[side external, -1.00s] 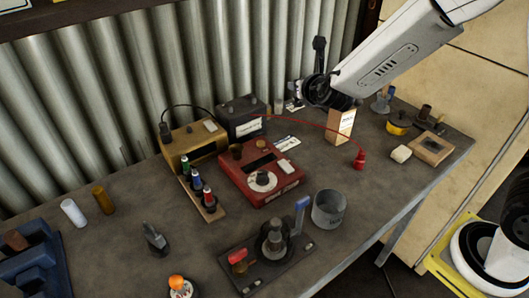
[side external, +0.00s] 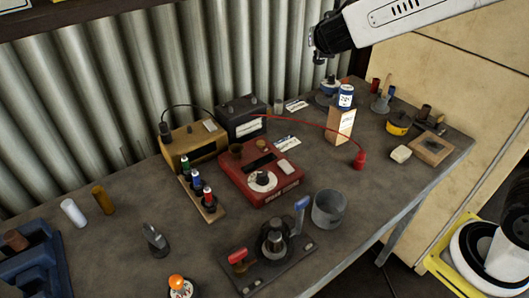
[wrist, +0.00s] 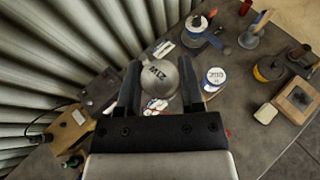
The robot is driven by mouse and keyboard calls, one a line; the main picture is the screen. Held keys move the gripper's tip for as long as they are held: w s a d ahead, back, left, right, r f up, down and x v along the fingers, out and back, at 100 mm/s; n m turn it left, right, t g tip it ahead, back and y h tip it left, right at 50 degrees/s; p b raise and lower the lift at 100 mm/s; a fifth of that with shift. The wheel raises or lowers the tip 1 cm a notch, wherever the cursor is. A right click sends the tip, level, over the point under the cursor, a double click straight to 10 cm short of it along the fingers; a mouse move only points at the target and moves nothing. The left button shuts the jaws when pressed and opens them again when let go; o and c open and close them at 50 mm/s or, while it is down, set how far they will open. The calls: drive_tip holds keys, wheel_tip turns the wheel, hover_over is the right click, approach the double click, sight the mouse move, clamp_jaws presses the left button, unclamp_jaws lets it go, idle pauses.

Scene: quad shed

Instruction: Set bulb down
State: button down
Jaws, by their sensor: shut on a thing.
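The bulb (wrist: 159,77), a rounded grey-silver thing with dark lettering, sits between the two fingers of my gripper (wrist: 158,88) in the wrist view. The fingers are shut on it from both sides. In the side view my gripper (side external: 315,43) is high above the back of the bench, in front of the corrugated wall. I cannot make out the bulb there. Below and to the right of the gripper, a small blue and white can (side external: 345,96) stands on an upright tan box (side external: 340,125). The can's round top also shows in the wrist view (wrist: 215,76), right of the fingers.
A red meter box (side external: 258,172), a brass-coloured box (side external: 193,146) and a black box (side external: 241,117) stand mid-bench. A red cable runs to a red plug (side external: 359,158). A grey tin (side external: 328,209) stands near the front edge. Bare bench lies between it and the plug.

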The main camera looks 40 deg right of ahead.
drive_tip(key=s+d+f+m+g+h, duration=0.4)
drive_tip(key=s+d+m+g+h, duration=0.15)
drive_tip(key=m+g, duration=0.45)
drive_tip(key=s+a+f+m+g+y, duration=0.1)
drive_tip(key=s+f+m+g+y, duration=0.2)
drive_tip(key=s+m+g+y, duration=0.5)
drive_tip(key=s+a+f+m+g+y, duration=0.1)
drive_tip(key=s+f+m+g+y, duration=0.3)
drive_tip(key=m+y, duration=0.8)
drive_tip(key=w+a+r+m+t+y, duration=0.35)
drive_tip(key=r+m+t, duration=0.25)
drive_tip(key=m+t, duration=0.3)
drive_tip(key=w+a+r+m+t+y, duration=0.2)
drive_tip(key=a+r+m+t, duration=0.35)
drive_tip(key=m, duration=0.65)
wheel_tip(320, 180, down, 19)
drive_tip(key=d+t, duration=0.2)
drive_tip(key=shift+f, duration=0.15)
